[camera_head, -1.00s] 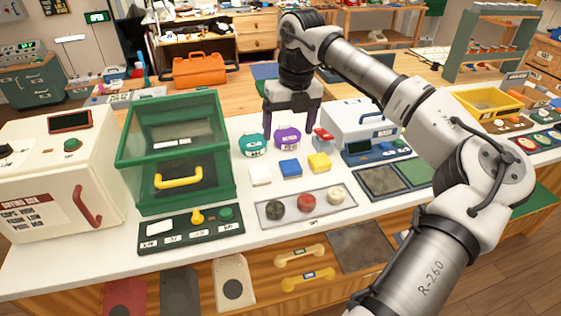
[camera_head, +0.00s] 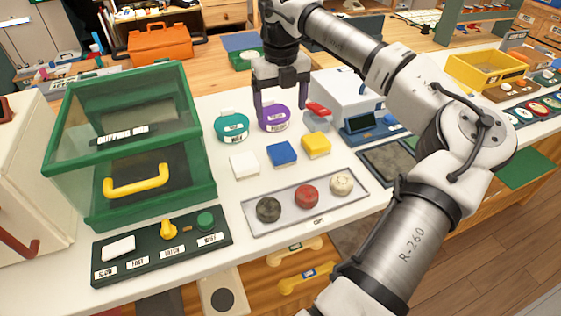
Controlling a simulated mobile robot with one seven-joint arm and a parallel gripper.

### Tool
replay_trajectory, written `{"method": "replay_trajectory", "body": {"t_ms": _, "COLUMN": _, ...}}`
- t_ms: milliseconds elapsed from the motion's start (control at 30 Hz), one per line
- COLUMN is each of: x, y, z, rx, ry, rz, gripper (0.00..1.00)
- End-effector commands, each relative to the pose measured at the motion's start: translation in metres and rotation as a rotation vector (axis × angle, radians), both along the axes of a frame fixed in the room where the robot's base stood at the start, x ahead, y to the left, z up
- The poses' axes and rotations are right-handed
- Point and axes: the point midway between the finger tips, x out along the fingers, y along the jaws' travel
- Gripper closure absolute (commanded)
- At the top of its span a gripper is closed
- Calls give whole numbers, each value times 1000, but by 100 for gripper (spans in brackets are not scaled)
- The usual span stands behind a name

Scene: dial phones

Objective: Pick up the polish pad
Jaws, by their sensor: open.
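My gripper (camera_head: 280,120) hangs open with purple fingers pointing down at the back of the white table. A purple round tub (camera_head: 273,119) with a white label shows between the fingers; I cannot tell if they touch it. A teal tub (camera_head: 232,126) stands to its left. In front lie three square pads: white (camera_head: 244,164), blue (camera_head: 282,153) and yellow (camera_head: 316,144). A grey tray (camera_head: 330,209) nearer me holds a black disc (camera_head: 268,209), a red disc (camera_head: 306,196) and a cream disc (camera_head: 342,184). The labels are too small to tell which piece is the polish pad.
A green glass-fronted box (camera_head: 130,145) with a yellow handle stands at left, behind a dark green control panel (camera_head: 160,247). A white machine (camera_head: 348,98) stands right of the tubs, with a red-topped item (camera_head: 318,110) beside it. A yellow bin (camera_head: 485,72) is farther right.

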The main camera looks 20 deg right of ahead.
Motion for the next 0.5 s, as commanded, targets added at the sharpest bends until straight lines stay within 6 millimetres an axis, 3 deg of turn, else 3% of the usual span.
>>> {"method": "replay_trajectory", "body": {"t_ms": 300, "x": -1, "y": 1, "z": -56, "rx": 4, "ry": 2, "rz": 2, "gripper": 18}}
{"method": "replay_trajectory", "body": {"t_ms": 500, "x": -1, "y": 0, "z": -80, "rx": 1, "ry": 0, "rz": 0, "gripper": 18}}
